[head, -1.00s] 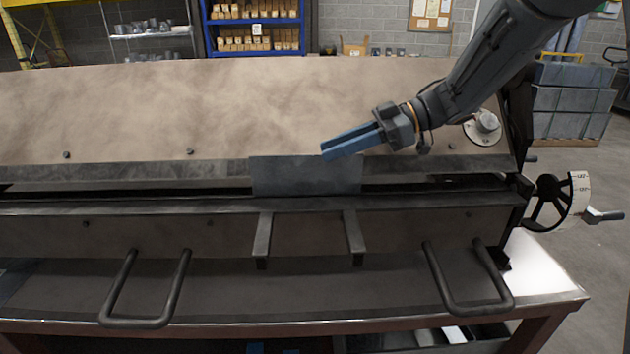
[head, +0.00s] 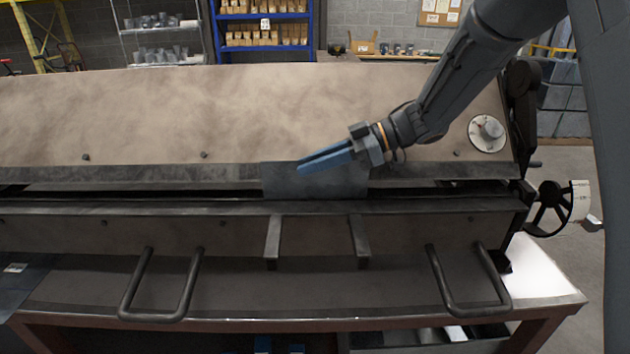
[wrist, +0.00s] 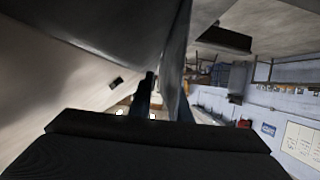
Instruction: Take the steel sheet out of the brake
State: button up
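The steel sheet (head: 318,184) is a grey flap standing up out of the brake's slot, at the middle of the bending brake (head: 120,172) in the head view. My gripper (head: 300,165), with blue fingers, points left across the upper part of the sheet. In the wrist view the sheet (wrist: 175,60) shows as a thin grey plate reaching down between my two fingers (wrist: 165,105). A gap shows between the left finger and the sheet, so the fingers look open around its edge. The sheet's lower part is hidden in the brake.
Two bar handles (head: 128,290) stick out at the brake's front, with two support arms (head: 272,240) below the sheet. A handwheel (head: 548,208) is at the right end. The brake's broad sloping top lies behind the sheet. Air in front of the brake is clear.

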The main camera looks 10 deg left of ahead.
grip_shut()
jog(key=shift+r, duration=0.1)
dwell(1.3)
